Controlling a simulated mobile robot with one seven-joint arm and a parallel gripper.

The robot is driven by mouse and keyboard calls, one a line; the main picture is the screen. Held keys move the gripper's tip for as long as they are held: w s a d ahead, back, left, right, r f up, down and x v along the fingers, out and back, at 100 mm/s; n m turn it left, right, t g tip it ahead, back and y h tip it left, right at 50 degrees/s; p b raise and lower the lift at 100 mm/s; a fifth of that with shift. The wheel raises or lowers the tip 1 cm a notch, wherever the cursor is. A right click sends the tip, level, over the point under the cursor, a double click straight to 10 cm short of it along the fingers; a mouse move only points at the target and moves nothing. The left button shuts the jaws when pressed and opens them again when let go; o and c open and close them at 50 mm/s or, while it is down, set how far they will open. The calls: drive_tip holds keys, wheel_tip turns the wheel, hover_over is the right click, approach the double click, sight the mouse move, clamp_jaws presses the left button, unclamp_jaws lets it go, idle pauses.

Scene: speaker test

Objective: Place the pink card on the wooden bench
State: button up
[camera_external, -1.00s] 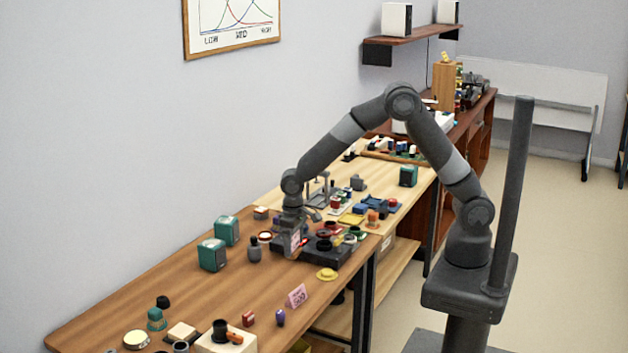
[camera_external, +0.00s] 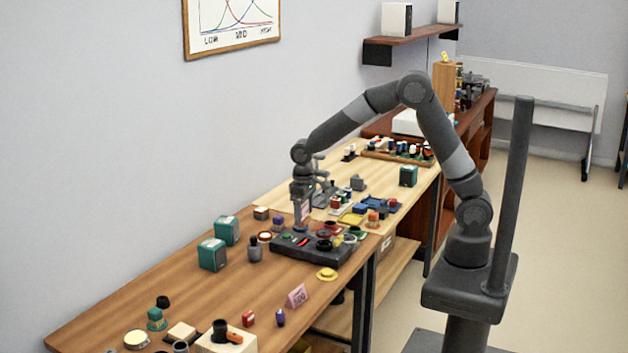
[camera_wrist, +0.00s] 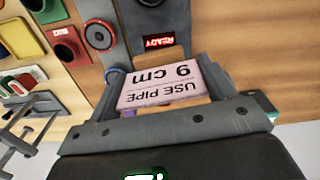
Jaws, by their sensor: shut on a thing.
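My gripper (camera_external: 303,213) is shut on a pink card (camera_wrist: 165,88) printed "USE PIPE 9 cm". The card shows upside down between the fingers in the wrist view, and as a small pink patch in the outside view (camera_external: 306,211). The gripper is at the back edge of a dark device (camera_external: 308,262); contact with it cannot be told. The brown wooden bench (camera_external: 170,285) spreads in front and to the left. A second pink card (camera_external: 297,296), marked "500", stands near its right edge.
A red "READY" display (camera_wrist: 160,41) shows on the device. Green boxes (camera_external: 213,254) stand to its left. A yellow piece (camera_external: 327,274) and a red block (camera_external: 249,318) lie nearer. The bench's left middle is clear. A paler bench (camera_external: 340,172) adjoins behind.

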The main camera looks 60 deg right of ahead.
drive_tip(key=w+d, duration=0.7)
drive_tip(key=w, duration=0.3)
drive_tip(key=w+d, duration=0.7)
drive_tip(key=w, duration=0.2)
drive_tip(key=w+d, duration=0.5)
drive_tip(key=d, duration=0.7)
drive_tip(key=d+f+m, duration=0.1)
drive_tip(key=d, duration=1)
drive_tip(key=shift+w+a+f, duration=0.1)
drive_tip(key=shift+w+f, duration=0.05)
drive_tip(key=shift+f, duration=1.55)
drive_tip(key=shift+w+f, duration=0.15)
drive_tip(key=shift+f, duration=1.5)
drive_tip(key=shift+w+a+f, duration=0.1)
drive_tip(key=shift+w+f, duration=0.05)
drive_tip(key=shift+f, duration=1.55)
drive_tip(key=o, duration=1)
drive_tip(key=shift+f, duration=0.1)
